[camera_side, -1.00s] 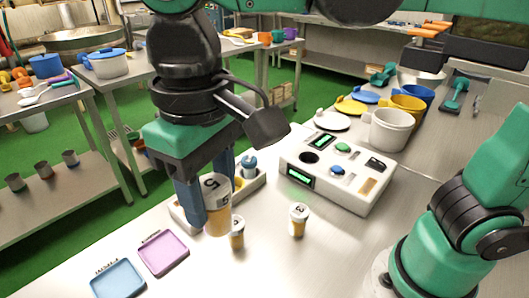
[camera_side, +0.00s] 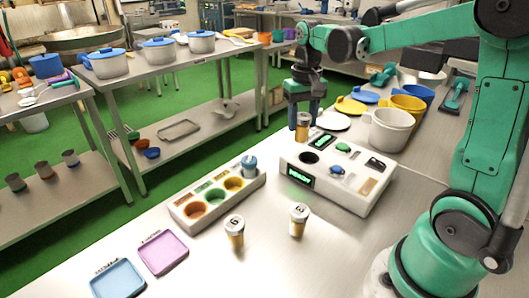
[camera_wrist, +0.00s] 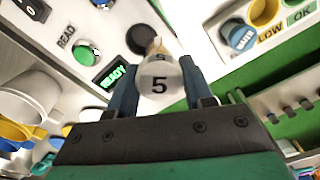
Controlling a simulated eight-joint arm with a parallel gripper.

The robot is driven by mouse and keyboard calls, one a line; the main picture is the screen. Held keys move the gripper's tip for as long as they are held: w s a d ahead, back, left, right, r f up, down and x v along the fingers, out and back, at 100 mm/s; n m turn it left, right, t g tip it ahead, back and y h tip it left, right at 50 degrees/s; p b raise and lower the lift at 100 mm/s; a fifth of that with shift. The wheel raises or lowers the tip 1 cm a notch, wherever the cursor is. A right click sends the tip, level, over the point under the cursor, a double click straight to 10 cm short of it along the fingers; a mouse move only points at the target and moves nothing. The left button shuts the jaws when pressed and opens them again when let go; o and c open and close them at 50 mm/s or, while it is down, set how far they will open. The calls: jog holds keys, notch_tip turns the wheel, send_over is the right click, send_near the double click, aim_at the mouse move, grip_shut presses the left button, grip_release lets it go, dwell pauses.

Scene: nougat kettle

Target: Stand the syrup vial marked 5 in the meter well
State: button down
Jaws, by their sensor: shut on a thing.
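The syrup vial marked 5 (camera_side: 303,126) is an amber vial with a white numbered cap, held upright in my gripper (camera_side: 304,112). The cap with its 5 shows clearly between the fingers in the wrist view (camera_wrist: 159,84). My gripper is shut on it, with the vial in the air near the back left of the white meter (camera_side: 352,188). The meter well (camera_side: 309,157) is a dark round opening in the meter's top and looks empty. It also shows just beyond the vial in the wrist view (camera_wrist: 143,38). The exact gap between vial and well is unclear.
Two more vials stand on the table, one marked 3 (camera_side: 298,220) and one reading 6 or 9 (camera_side: 234,232). Pink (camera_side: 163,252) and blue (camera_side: 118,280) trays lie front left. Mugs (camera_side: 389,130) stand behind the meter.

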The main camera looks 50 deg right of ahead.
jog(key=shift+m, duration=0.3)
jog(key=shift+s+d+f, duration=0.15)
jog(key=shift+d+f, duration=0.3)
jog(key=shift+f, duration=0.65)
jog(key=shift+s+d+f, duration=0.15)
jog(key=shift+d+f, duration=0.3)
jog(key=shift+f, duration=0.65)
jog(key=shift+s+d+f, duration=0.15)
jog(key=shift+d+f, duration=0.3)
jog(key=shift+f, duration=0.65)
jog(key=shift+f, duration=0.6)
jog(key=c, duration=0.6)
grip_release()
notch_tip(320, 180, up, 11)
